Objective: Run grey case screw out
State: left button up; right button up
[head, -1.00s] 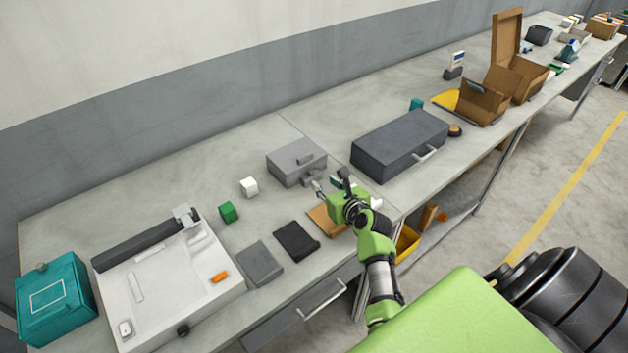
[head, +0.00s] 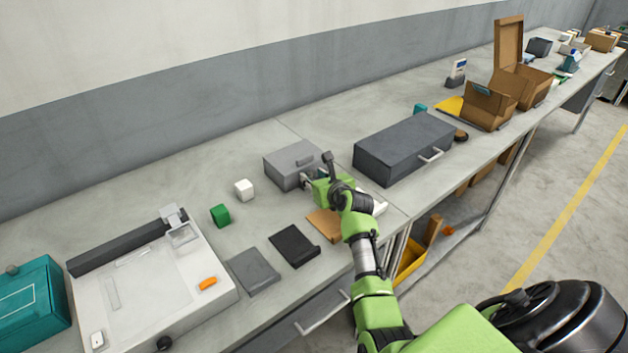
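The small light grey case (head: 289,163) stands closed on the bench near the middle of the head view, with a handle or latch on its front. My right gripper (head: 312,180) is at the front right corner of this case, close to its front face. I cannot make out the screw. A larger dark grey case (head: 405,146) with a front handle lies to the right. My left gripper is not in view.
A white cube (head: 244,190) and a green cube (head: 220,215) stand left of the grey case. A brown pad (head: 323,226), a black tray (head: 294,246) and a grey tray (head: 253,271) lie in front. A white device (head: 150,288) and teal box (head: 32,307) are further left.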

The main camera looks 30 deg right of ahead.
grip_shut()
jog(key=shift+d+n+y, duration=0.1)
jog(key=shift+n+y, duration=0.2)
jog(key=shift+y, duration=0.1)
jog(key=shift+d+n+y, duration=0.15)
jog(key=shift+n+y, duration=0.35)
jog(key=shift+d+n+y, duration=0.2)
jog(key=shift+n+y, duration=0.5)
jog(key=shift+y, duration=0.2)
jog(key=n+y+b, duration=0.1)
jog(key=n+y, duration=0.1)
jog(key=shift+d+f+y+b, duration=0.15)
jog(key=shift+d+y+b, duration=0.1)
jog(key=shift+y+b, duration=0.1)
jog(key=shift+w+d+n+g+y+b, duration=0.15)
jog(key=shift+n+g+y+b, duration=0.65)
jog(key=shift+n+y+b, duration=0.65)
